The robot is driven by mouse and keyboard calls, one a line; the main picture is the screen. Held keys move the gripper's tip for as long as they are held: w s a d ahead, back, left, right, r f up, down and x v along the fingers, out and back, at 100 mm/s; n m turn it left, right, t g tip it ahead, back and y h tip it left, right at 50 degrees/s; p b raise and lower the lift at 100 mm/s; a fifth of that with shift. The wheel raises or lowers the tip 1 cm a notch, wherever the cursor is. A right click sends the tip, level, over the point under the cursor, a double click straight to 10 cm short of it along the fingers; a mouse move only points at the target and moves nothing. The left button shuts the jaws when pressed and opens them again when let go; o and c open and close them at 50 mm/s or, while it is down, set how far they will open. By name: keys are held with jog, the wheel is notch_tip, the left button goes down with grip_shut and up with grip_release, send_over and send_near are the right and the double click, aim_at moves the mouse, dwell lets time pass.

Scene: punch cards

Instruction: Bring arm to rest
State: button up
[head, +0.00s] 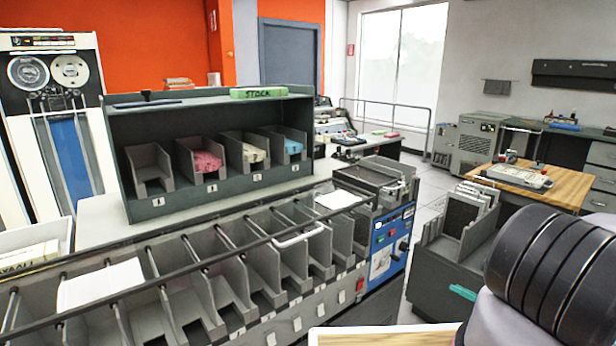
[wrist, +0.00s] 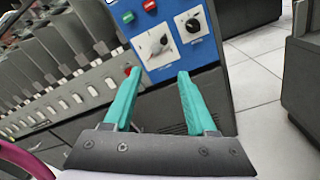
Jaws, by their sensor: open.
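My gripper (wrist: 157,82) shows in the wrist view with two teal fingers spread apart and nothing between them. Beyond the fingers is the blue control panel (wrist: 162,20) of the card sorter, with knobs and red and green buttons. In the head view my dark ribbed arm (head: 545,262) fills the lower right. A teal fingertip (head: 462,292) shows beside it, in front of the grey card cart; the rest of the gripper is hidden.
The card sorter (head: 290,325) with several open pockets runs across the front. A grey shelf (head: 125,197) holding card trays stands behind it. A grey card cart (head: 428,262) is close to my arm. A wooden table (head: 565,190) is at the right. Pale floor (head: 430,170) is open between them.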

jog(key=w+a+r+n+g+y, duration=0.15)
jog(key=r+n+g, duration=0.3)
jog(key=r, duration=0.55)
jog(key=w+a+r+n+g+h, duration=0.1)
jog(key=w+a+r+n+g, duration=0.2)
jog(key=r+n, duration=0.45)
jog(key=s+a+r+n+g+h, duration=0.2)
jog(key=a+r+n, duration=0.15)
jog(key=r, duration=0.65)
jog(key=s+a+r+n+g+h, duration=0.1)
jog(key=a+r+n+g+h, duration=0.3)
jog(key=r, duration=0.7)
jog(key=s+a+r+n+t+h, duration=0.1)
jog(key=s+a+r+n+t, duration=0.15)
jog(key=s+a+r, duration=0.35)
jog(key=s+a+r+n+t+h, duration=0.1)
jog(key=s+a+r+n, duration=0.3)
jog(key=r, duration=0.4)
jog(key=s+a+r+n+t+h, duration=0.2)
jog(key=s+r, duration=0.5)
jog(key=s, duration=0.6)
jog(key=shift+a+n+t, duration=0.5)
jog(key=shift+n+t, duration=0.4)
jog(key=shift+d+r, duration=0.1)
jog(key=shift+r, duration=0.05)
